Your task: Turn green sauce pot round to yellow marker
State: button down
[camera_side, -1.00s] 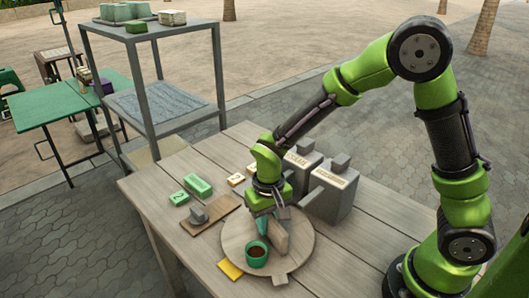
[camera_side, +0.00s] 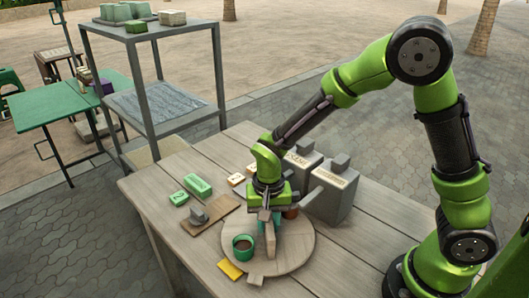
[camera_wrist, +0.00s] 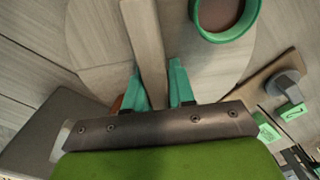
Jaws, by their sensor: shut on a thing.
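The green sauce pot (camera_side: 243,253), with brown sauce inside, stands upright near the front left edge of the round wooden turntable (camera_side: 295,250). Its green rim (camera_wrist: 231,37) shows at the top of the wrist view. The yellow marker (camera_side: 231,270) lies flat on the table just outside the turntable, close to the pot. My gripper (camera_side: 269,222) is shut on the upright wooden fin (camera_side: 270,242) that crosses the turntable. In the wrist view the fin (camera_wrist: 144,40) runs between my teal fingertips (camera_wrist: 164,82). The pot is beside the fin, apart from the fingers.
A brown pot (camera_side: 291,212) partly shows behind my gripper. Grey labelled containers (camera_side: 331,190) stand close behind the turntable on the right. A small board with a grey piece (camera_side: 199,214) and green blocks (camera_side: 198,185) lie to the left. A wooden tab (camera_side: 256,281) juts from the turntable's front.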

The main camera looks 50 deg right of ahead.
jog(key=shift+r, duration=0.1)
dwell(0.3)
jog(key=c, duration=1)
grip_release()
jog(key=shift+c, duration=0.2)
notch_tip(320, 180, up, 17)
jog(key=s+d+r+n+t+y, duration=0.2)
jog(key=s+d+r+n+t, duration=0.2)
jog(key=s+d+t, duration=0.3)
jog(key=s, duration=0.4)
jog(key=shift+s, duration=0.2)
